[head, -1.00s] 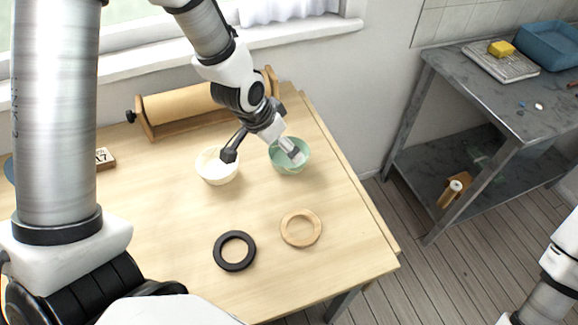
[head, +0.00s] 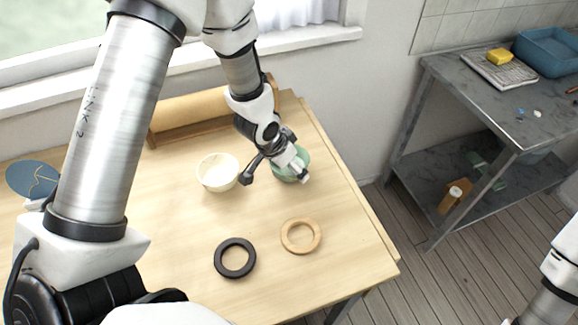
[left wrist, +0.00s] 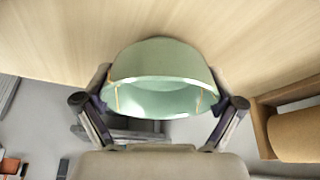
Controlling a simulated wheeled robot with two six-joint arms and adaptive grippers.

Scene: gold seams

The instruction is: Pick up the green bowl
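The green bowl (head: 304,158) stands at the right end of the wooden table (head: 345,240), partly covered by my left gripper in the head view. In the left wrist view the bowl (left wrist: 160,62) fills the middle, its opening facing the camera, with thin gold lines inside. My left gripper (head: 275,178) is open, one finger beside the bowl and the other over its front edge in the head view. In the left wrist view its fingers (left wrist: 160,108) are spread on both sides of the bowl; I cannot tell whether they touch it. My right gripper is out of view.
A cream bowl (head: 218,187) stands just left of the gripper. A black ring (head: 219,260) and a wooden ring (head: 287,240) lie in front. A paper roll in a wooden holder (head: 185,133) is behind. A grey metal bench (head: 445,85) stands apart at right.

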